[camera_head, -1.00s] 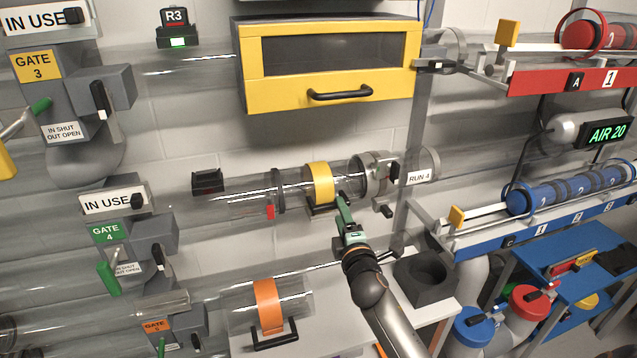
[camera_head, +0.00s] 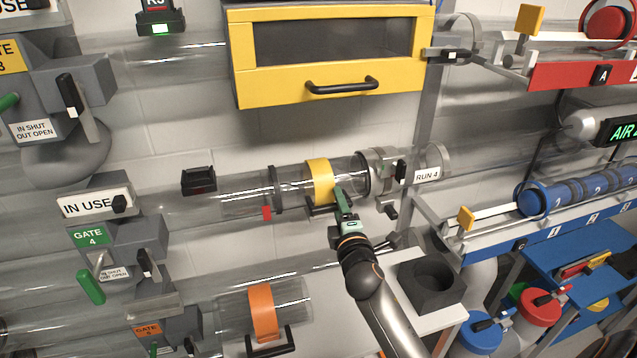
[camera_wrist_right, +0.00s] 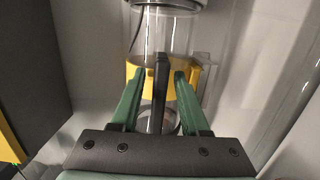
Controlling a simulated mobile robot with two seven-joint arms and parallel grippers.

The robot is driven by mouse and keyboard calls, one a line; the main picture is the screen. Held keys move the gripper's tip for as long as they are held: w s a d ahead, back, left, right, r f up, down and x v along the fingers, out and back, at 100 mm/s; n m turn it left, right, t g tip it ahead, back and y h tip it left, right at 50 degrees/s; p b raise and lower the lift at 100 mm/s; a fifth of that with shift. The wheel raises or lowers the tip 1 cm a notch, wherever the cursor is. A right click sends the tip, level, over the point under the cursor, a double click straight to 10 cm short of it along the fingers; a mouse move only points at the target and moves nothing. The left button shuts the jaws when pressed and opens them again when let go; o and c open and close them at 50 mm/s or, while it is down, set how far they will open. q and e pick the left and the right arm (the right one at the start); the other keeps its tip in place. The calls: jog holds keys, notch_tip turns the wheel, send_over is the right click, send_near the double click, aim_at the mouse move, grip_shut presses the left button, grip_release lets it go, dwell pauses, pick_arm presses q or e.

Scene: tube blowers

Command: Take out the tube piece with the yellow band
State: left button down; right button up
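The clear tube piece with the yellow band (camera_head: 319,180) lies level in the middle run, between a dark collar on its left and the RUN 4 coupling (camera_head: 388,172) on its right. A black handle (camera_head: 322,211) hangs under the band. My right gripper (camera_head: 342,203) is at this handle, reaching up from below right. In the right wrist view, its green fingers stand on both sides of the dark handle bar (camera_wrist_right: 160,85), with narrow gaps visible. The yellow band (camera_wrist_right: 204,80) shows behind the fingers. My left gripper is out of view.
A yellow-framed box (camera_head: 330,88) hangs above. A tube piece with an orange band (camera_head: 264,312) is below left. A dark block with a round hole (camera_head: 432,285) stands on a white shelf at lower right. Gate 4's green lever (camera_head: 90,287) is at left.

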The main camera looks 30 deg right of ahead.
grip_shut()
jog(key=shift+r, duration=0.1)
dwell(1.0)
